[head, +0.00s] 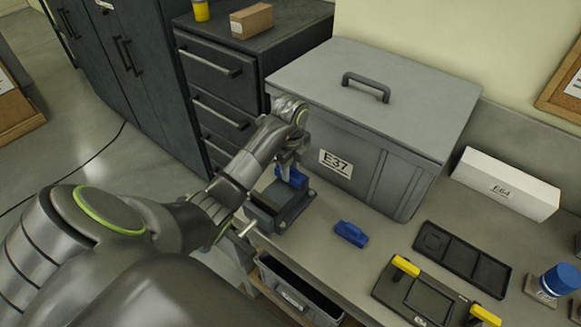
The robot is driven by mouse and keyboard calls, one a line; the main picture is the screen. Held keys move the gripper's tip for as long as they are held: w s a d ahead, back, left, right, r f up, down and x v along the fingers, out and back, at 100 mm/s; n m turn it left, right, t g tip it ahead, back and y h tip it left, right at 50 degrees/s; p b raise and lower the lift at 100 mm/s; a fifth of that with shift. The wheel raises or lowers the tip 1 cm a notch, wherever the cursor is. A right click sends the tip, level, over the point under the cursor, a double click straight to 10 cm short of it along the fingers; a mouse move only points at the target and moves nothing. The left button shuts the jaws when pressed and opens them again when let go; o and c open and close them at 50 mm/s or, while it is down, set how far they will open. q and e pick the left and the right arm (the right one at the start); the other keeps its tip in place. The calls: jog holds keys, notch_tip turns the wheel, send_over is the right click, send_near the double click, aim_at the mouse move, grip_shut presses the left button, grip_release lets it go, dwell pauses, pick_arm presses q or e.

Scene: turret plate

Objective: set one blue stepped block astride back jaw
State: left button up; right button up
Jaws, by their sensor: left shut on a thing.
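My left gripper (290,166) points down over the far end of a dark grey vise (283,217) on the bench. It is shut on a blue stepped block (296,181), which is partly hidden by the fingers and wrist. The held block is at the back jaw of the vise; I cannot tell whether it rests astride the jaw or is just above it. A second blue stepped block (351,234) lies loose on the bench, right of the vise. My right gripper is not in view.
A large grey lidded bin (345,120) marked E37 stands close behind the vise. A black tray (462,255), a black fixture with yellow grips (425,296), a white E64 box (505,186) and a blue-capped item (560,280) are to the right. An open bin (290,292) sits below the bench front.

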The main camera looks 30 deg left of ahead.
pick_arm(q)
jog(key=shift+f, duration=0.35)
dwell(0.5)
jog(key=o, duration=1)
jog(key=shift+o, duration=0.2)
